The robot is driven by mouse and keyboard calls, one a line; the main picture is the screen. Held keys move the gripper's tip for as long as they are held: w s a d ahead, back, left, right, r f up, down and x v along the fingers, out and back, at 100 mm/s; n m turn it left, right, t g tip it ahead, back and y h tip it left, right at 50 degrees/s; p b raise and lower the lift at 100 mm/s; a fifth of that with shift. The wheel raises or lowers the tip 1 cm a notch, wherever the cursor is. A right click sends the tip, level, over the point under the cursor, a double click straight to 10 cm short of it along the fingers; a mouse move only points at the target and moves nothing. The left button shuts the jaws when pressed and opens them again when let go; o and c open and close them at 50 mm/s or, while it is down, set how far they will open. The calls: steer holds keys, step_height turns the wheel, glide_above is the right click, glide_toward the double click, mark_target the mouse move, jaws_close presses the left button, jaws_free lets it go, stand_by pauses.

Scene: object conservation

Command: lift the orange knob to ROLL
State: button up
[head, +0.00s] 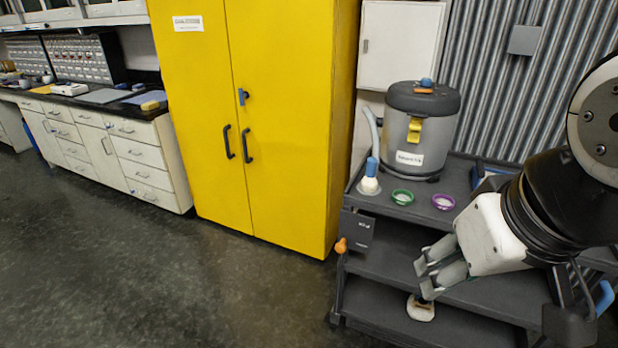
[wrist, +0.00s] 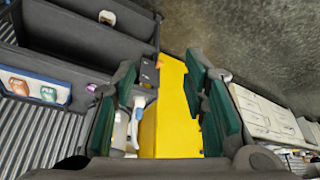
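The orange knob (head: 341,245) sticks out at the left side of the dark cart, just below a small dark panel (head: 357,236) with pale lettering too small to read. In the wrist view the knob is a small orange spot (wrist: 159,64) at the cart's edge, between my fingers in the picture. My gripper (head: 423,279) is in front of the cart, to the right of the knob and a little lower in the head view. Its green-padded fingers are apart and empty in the wrist view (wrist: 163,78). No ROLL mark can be read.
A white item (head: 420,309) lies lower. A yellow cabinet (head: 240,120) stands left. The floor (head: 200,290) is clear.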

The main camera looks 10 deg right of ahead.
steer(key=c, duration=0.5)
steer(key=shift+w+a+f, duration=0.1)
steer(key=shift+w+f, duration=0.05)
steer(key=shift+w, duration=0.05)
jaws_close()
steer(key=w+a+f+m+g+y+b, duration=0.4)
steer(key=w+f+y+b, duration=0.45)
steer(key=w+f, duration=0.95)
steer(key=w+a+f+m+g+y+b, duration=0.2)
steer(key=w+f+m+g+y+b, duration=0.3)
steer(key=w+f+b, duration=1)
steer(key=w+d+f+m+t+y+b, duration=0.2)
steer(key=f+m+t, duration=0.4)
steer(key=f, duration=0.5)
steer(key=w+d+f+m+t+y+b, duration=0.2)
steer(key=w+d+f+m+t+b, duration=0.2)
steer(key=f, duration=0.8)
steer(key=w+d+f+m+t+y+b, duration=0.3)
steer(key=w+d+f+m+t, duration=0.4)
steer(key=f, duration=0.4)
steer(key=shift+d+f+m+t, duration=0.35)
steer(key=shift+d+m+t, duration=0.2)
steer(key=shift+t, duration=0.45)
steer(key=shift+w, duration=0.1)
